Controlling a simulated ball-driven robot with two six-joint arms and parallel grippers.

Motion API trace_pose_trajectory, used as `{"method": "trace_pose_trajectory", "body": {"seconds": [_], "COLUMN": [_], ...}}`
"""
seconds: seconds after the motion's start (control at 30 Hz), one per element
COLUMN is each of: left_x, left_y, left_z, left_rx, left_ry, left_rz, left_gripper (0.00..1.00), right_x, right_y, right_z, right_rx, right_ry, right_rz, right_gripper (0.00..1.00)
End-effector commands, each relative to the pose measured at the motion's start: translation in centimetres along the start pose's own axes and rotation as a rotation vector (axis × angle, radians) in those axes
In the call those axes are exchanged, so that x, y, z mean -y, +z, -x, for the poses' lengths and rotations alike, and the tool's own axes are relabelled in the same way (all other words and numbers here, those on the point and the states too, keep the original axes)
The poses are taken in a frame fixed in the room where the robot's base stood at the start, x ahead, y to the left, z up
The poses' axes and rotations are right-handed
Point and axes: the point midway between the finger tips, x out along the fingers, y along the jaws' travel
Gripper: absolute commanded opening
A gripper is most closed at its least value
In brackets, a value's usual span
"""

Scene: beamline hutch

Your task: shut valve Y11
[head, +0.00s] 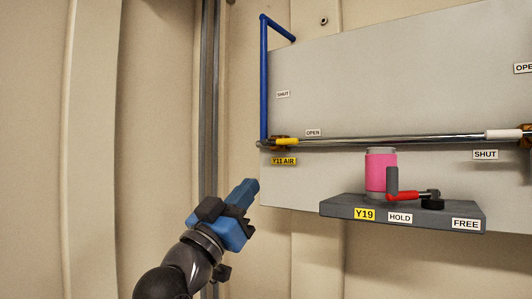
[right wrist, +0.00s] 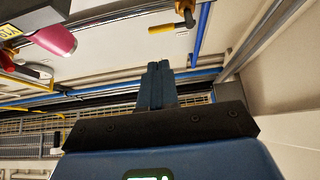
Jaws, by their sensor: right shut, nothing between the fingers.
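Valve Y11 has a yellow lever (head: 287,141) at the left end of the steel pipe, above the yellow tag "Y11 AIR" (head: 284,161). The lever points right along the pipe, towards the small OPEN label (head: 313,132). A SHUT label (head: 283,94) is higher up, above the valve. My right gripper (head: 252,186) is shut and empty, below and left of the lever, apart from it. In the right wrist view my shut fingers (right wrist: 160,68) point up, and the yellow lever (right wrist: 162,29) lies beyond their tips. My left gripper is not in view.
A blue pipe (head: 264,85) rises from the valve. A grey shelf (head: 340,207) tagged Y19 juts out lower right, with a pink cylinder (head: 380,172) and a red lever (head: 403,196). Another valve's white handle (head: 503,134) is far right. The space left of the panel is free.

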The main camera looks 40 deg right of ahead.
Motion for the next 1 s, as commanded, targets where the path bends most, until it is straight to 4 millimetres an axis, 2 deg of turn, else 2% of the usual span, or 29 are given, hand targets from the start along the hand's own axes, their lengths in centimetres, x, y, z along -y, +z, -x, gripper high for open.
{"method": "trace_pose_trajectory", "body": {"seconds": [0.13,0.57,0.77,1.0], "left_x": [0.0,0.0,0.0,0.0], "left_y": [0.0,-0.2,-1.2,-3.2], "left_z": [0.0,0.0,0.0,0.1], "left_rx": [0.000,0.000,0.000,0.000], "left_ry": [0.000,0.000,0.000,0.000], "left_rz": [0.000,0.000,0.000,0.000], "left_gripper": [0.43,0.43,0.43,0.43], "right_x": [0.0,0.0,-0.1,-0.1], "right_y": [0.5,0.5,0.3,0.3], "right_z": [0.0,-0.4,-2.4,-6.7], "right_rx": [0.024,0.024,0.023,0.023], "right_ry": [0.001,0.001,0.003,0.003], "right_rz": [0.002,0.002,0.003,0.003], "right_gripper": [0.00,0.00,0.00,0.00]}}
